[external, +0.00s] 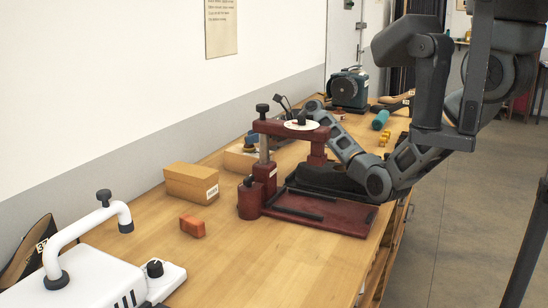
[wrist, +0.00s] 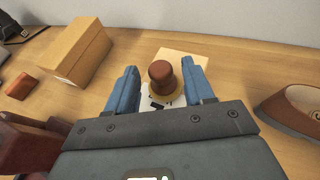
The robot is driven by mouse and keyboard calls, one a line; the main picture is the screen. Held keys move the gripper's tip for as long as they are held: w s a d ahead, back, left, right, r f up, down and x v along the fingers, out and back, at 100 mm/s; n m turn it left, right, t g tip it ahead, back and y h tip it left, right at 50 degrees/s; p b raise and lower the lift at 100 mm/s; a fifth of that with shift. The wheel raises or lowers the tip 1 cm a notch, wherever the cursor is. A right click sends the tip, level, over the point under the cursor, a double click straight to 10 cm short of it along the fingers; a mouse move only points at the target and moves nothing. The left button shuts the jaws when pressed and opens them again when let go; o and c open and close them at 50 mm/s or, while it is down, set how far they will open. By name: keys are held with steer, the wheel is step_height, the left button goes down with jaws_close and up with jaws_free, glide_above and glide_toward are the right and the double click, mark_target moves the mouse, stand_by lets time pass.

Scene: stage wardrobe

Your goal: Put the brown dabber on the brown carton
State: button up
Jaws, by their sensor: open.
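The brown dabber (wrist: 160,73), with a rounded reddish-brown top and a paler rim below, stands between the two blue fingers of my gripper (wrist: 160,68) in the wrist view. The fingers are open, with gaps on both sides of the dabber. Its lower part is partly hidden by my gripper body. The brown carton (wrist: 78,50) lies closed to the left of my gripper, and it also shows on the table in the external view (external: 190,184). In the external view the red press mostly hides my gripper and the dabber.
A red press (external: 318,213) stands in front of my gripper on the wooden table. An orange-brown block (external: 192,226) lies near the carton. A brown shoe (wrist: 292,108) is to the right in the wrist view. A white machine (external: 90,275) fills the near left.

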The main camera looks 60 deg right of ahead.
steer(key=shift+s+d+r+p, duration=0.2)
steer(key=shift+s+r+p, duration=0.25)
steer(key=shift+p, duration=0.3)
steer(key=p+v, duration=0.6)
steer(key=v, duration=0.4)
steer(key=shift+s+d+p, duration=0.2)
steer(key=shift+s+p, duration=0.1)
steer(key=shift+s, duration=0.1)
